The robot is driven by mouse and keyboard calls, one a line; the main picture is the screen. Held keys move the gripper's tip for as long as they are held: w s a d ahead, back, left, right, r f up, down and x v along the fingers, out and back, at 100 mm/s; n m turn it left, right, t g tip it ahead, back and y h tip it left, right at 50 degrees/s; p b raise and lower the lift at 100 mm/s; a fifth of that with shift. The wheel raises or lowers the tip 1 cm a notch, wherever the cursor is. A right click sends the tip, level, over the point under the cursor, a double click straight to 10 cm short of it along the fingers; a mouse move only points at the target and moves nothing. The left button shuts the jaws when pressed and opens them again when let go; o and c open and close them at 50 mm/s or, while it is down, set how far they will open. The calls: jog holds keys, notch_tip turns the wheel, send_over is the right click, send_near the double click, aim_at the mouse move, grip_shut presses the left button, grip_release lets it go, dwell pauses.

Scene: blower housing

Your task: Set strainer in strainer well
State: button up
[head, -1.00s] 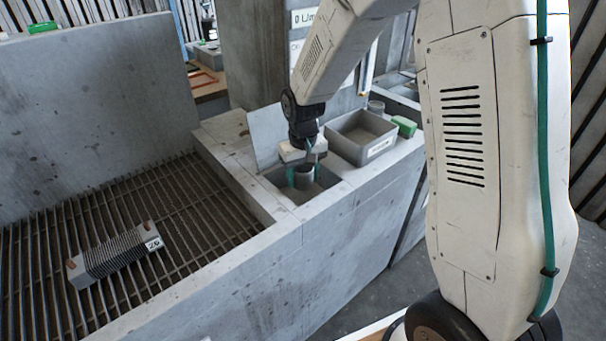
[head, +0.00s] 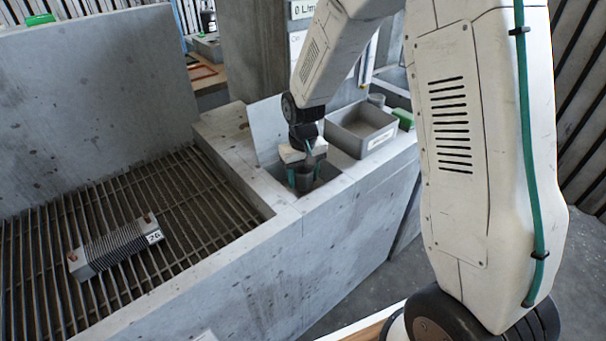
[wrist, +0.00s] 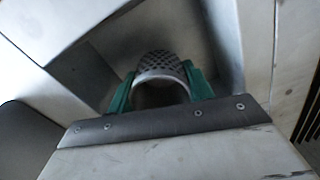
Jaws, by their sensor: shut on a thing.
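The strainer (wrist: 160,68) is a grey perforated cup with a plain rim, seen between the two green fingers in the wrist view. My gripper (wrist: 165,88) is shut on it. In the head view my gripper (head: 304,180) points down at the square strainer well (head: 328,172) in the concrete ledge, and the strainer (head: 304,184) shows dark between the fingers, at or just inside the opening. The well's walls also show around the strainer in the wrist view (wrist: 215,45). The strainer's lower end and the well's floor under it are hidden, so I cannot tell whether they touch.
An open lid plate (head: 267,128) stands behind the well. A grey labelled bin (head: 362,128) stands close to its right, with a green block (head: 403,118) beyond. A finned block marked 26 (head: 115,248) lies on the floor grating (head: 60,215) at left.

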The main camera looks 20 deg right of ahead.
aim_at(303, 168)
jog(key=shift+f, duration=0.25)
jog(key=shift+f, duration=0.9)
jog(key=shift+f, duration=0.2)
dwell(0.5)
jog(key=o, duration=1.1)
jog(key=shift+r, duration=0.15)
notch_tip(303, 168, up, 8)
jog(key=shift+f, duration=0.2)
